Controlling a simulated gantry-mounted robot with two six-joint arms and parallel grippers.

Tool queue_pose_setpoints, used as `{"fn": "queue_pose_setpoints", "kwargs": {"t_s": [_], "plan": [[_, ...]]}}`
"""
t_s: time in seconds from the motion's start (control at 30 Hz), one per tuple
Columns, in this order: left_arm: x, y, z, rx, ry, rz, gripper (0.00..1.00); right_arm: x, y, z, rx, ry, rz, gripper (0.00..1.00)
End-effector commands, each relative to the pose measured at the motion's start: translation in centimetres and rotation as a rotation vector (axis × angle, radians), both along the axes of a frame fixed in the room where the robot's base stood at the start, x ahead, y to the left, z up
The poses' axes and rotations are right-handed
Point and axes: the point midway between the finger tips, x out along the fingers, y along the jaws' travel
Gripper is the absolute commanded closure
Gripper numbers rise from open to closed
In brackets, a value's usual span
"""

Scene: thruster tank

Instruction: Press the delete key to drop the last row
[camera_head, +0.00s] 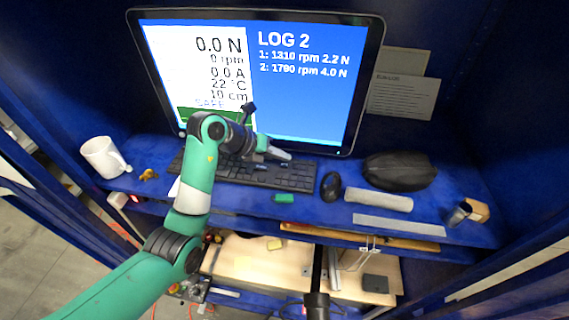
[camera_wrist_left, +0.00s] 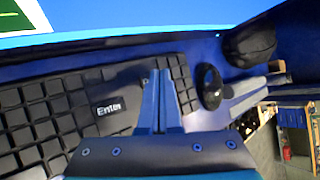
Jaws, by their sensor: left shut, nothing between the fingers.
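The monitor (camera_head: 300,110) shows LOG 2 with two rows, "1: 1310 rpm 2.2 N" and "2: 1790 rpm 4.0 N". The black keyboard (camera_head: 297,179) lies on the blue shelf below it and also fills the left of the left wrist view (camera_wrist_left: 40,110). A key marked Enter (camera_wrist_left: 110,107) shows there; I cannot read a delete label. My left gripper (camera_head: 287,156) is shut and empty, its tips over the right part of the keyboard near the back edge. In the left wrist view the closed fingertips (camera_wrist_left: 161,73) cover some keys; contact cannot be told. My right gripper is not in view.
A black mouse (camera_head: 331,186) sits right of the keyboard, then a dark case (camera_head: 399,170) and a grey roll (camera_head: 379,200). A white mug (camera_head: 104,157) stands at the left. A green block (camera_head: 284,198) lies in front of the keyboard.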

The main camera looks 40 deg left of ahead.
Motion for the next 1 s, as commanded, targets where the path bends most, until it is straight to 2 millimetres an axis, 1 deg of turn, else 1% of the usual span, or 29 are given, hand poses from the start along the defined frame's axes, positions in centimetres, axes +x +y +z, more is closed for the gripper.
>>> {"fn": "queue_pose_setpoints", "kwargs": {"t_s": [0.13, 0.23, 0.6, 0.7, 1.0], "plan": [[0.0, 0.0, 0.0, 0.000, 0.000, 0.000, 1.00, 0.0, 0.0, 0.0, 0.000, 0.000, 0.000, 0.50], [0.0, 0.0, 0.5, 0.001, -0.002, 0.000, 1.00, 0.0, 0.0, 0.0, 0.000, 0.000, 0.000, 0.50], [0.1, 0.0, 4.2, 0.001, -0.003, 0.000, 1.00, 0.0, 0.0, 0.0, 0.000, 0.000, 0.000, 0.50], [0.0, 0.0, 4.8, 0.000, -0.001, 0.001, 1.00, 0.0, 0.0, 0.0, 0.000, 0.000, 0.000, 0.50], [0.0, 0.0, 5.0, -0.001, 0.000, 0.001, 1.00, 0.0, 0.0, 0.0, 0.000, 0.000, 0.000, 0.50]]}}
